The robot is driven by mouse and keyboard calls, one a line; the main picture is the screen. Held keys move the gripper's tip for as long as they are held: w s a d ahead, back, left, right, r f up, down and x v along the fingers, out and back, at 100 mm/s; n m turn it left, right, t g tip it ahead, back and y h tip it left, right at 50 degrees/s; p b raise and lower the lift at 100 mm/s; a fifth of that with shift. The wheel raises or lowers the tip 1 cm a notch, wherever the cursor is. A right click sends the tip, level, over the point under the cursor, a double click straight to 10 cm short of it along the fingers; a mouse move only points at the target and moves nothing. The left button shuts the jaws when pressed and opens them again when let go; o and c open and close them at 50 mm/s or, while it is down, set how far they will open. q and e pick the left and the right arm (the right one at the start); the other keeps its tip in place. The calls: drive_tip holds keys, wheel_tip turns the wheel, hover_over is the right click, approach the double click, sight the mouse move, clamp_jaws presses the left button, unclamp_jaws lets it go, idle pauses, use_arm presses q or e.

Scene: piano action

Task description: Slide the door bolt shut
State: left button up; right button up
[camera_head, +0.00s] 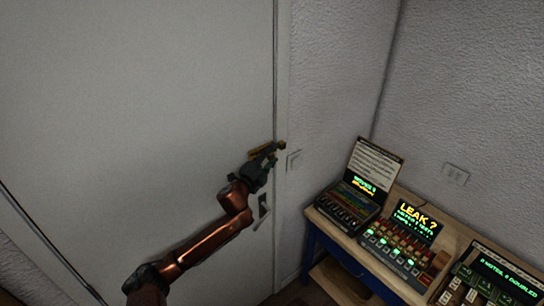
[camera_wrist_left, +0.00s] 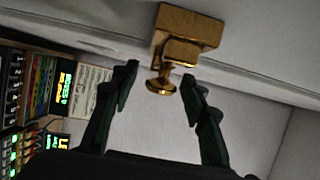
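The door (camera_head: 140,110) is a large pale panel filling the left of the head view. A small brass bolt (camera_head: 281,146) sits at its right edge by the frame. In the left wrist view the brass bolt (camera_wrist_left: 187,32) shows as a block with a round knob (camera_wrist_left: 161,84). My left gripper (camera_head: 268,152) is at the bolt. Its dark fingers (camera_wrist_left: 158,92) are apart, one on each side of the knob, with visible gaps and no clear contact. Part of the bolt is hidden behind the gripper in the head view. My right gripper is not in view.
A door handle (camera_head: 263,206) is below the gripper. A wooden table (camera_head: 325,229) with lit panels (camera_head: 405,236) stands to the right.

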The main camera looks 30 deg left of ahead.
use_arm(q)
drive_tip(key=shift+s, duration=0.1)
drive_tip(key=s, duration=1.2)
drive_tip(key=shift+d, duration=0.4)
